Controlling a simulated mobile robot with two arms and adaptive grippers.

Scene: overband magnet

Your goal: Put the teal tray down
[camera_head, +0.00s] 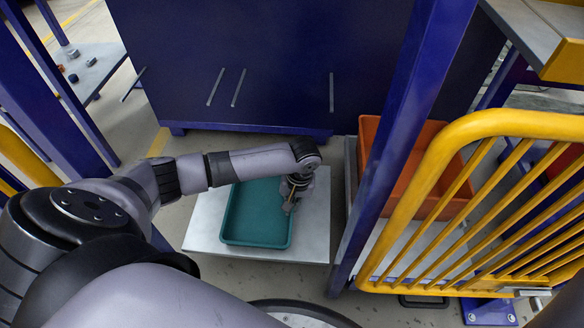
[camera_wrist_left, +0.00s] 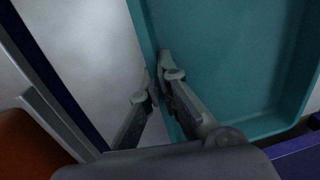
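The teal tray (camera_head: 258,215) is empty and looks level over a light grey platform (camera_head: 205,225); I cannot tell whether it touches the platform. My left gripper (camera_head: 290,204) comes down at the tray's right rim. In the left wrist view its two fingers (camera_wrist_left: 158,90) lie on either side of the wall of the teal tray (camera_wrist_left: 225,60), one inside and one outside, and they look shut on it. The fingers hide a short part of that wall. My right gripper is in neither view.
An orange bin (camera_head: 440,140) stands to the right, behind a blue post (camera_head: 400,130) and a yellow railing (camera_head: 480,125). A blue panel (camera_head: 270,60) closes off the back. A bare strip of platform shows on both sides of the tray.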

